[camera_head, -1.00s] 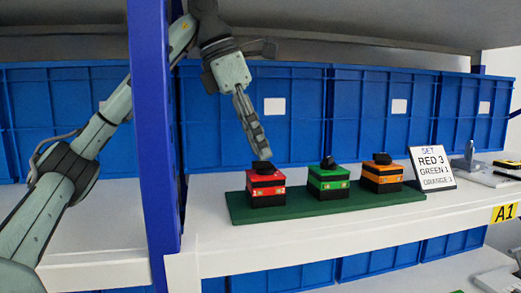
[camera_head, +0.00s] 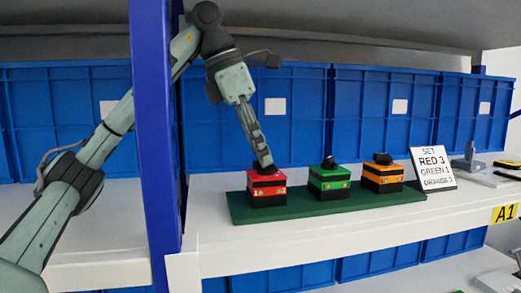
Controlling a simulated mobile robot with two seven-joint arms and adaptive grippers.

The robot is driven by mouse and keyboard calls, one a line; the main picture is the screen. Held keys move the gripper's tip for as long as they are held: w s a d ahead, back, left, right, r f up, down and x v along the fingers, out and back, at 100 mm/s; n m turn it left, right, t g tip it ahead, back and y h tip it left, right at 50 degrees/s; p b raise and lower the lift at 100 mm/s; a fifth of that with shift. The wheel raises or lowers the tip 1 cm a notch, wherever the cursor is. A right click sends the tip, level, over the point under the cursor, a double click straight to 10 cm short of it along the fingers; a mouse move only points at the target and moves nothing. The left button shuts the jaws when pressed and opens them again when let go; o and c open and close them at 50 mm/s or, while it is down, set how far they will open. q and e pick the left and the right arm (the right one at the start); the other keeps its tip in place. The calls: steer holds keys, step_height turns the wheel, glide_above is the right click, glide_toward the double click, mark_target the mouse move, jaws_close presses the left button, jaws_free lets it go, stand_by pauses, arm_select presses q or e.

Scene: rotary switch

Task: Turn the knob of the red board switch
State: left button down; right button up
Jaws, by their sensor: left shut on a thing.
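The red switch (camera_head: 267,190) is a red and black box with a black knob (camera_head: 258,170) on top. It stands at the left end of a dark green board (camera_head: 300,207) on the white shelf. My left gripper (camera_head: 264,162) points down onto the red switch and is shut on its knob, which its fingers partly cover. The green switch (camera_head: 329,183) and the orange switch (camera_head: 382,176) stand to the right on the same board, each with a black knob. A sign (camera_head: 433,168) reads SET, RED 3, GREEN 1, ORANGE 3. My right gripper is not in view.
A blue shelf post (camera_head: 152,130) stands left of the board, in front of part of my left arm. Blue crates (camera_head: 370,115) line the back. Grey and yellow items (camera_head: 490,172) lie at the right. An A1 label (camera_head: 504,213) is on the shelf edge.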

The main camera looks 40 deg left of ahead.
arm_select(q)
steer(key=shift+n, duration=0.4)
steer(key=n, duration=0.1)
steer(key=n+t+y, duration=0.1)
steer(key=n, duration=0.1)
steer(key=shift+s+d+n+y, duration=0.1)
steer(key=shift+d+n+y, duration=0.05)
steer(key=shift+n+y, duration=0.15)
steer(key=shift+d+r+n+y, duration=0.1)
steer(key=shift+n+y, duration=0.35)
steer(key=shift+n, duration=0.7)
steer(key=shift+d+n+y, duration=0.1)
steer(key=shift+n+y, duration=0.35)
steer(key=shift+n, duration=0.7)
steer(key=c, duration=1.6)
jaws_free()
